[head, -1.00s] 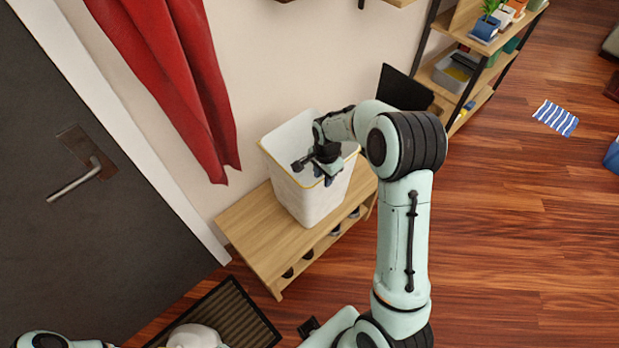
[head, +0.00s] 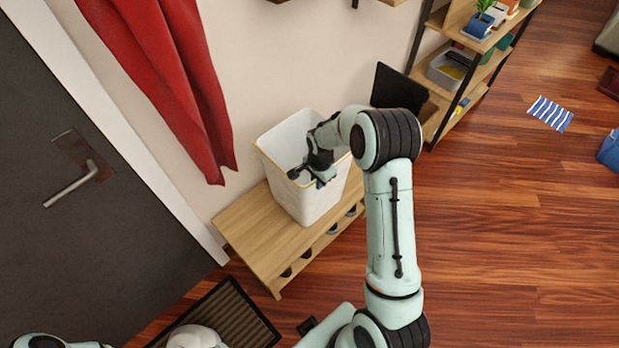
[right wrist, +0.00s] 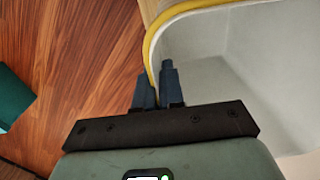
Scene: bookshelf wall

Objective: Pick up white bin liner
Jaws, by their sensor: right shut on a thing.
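The white bin liner (head: 308,205) is a tall, open-topped white container with a yellow rim. It stands upright on the wooden bench in the head view. My right gripper (head: 309,181) is at its near rim. In the right wrist view, the right gripper (right wrist: 158,88) is shut on the rim wall of the white bin liner (right wrist: 230,50), one finger inside and one outside. The inside of the liner looks empty where it shows. My left gripper is not visible; only a bit of my left arm shows at the lower left.
The wooden bench (head: 250,232) stands against the wall, with dark items on its lower shelf. A red curtain (head: 170,85) hangs at left beside a dark door (head: 60,240). A doormat (head: 240,318) lies in front. A shelf (head: 445,100) stands at right. The wooden floor at right is mostly clear.

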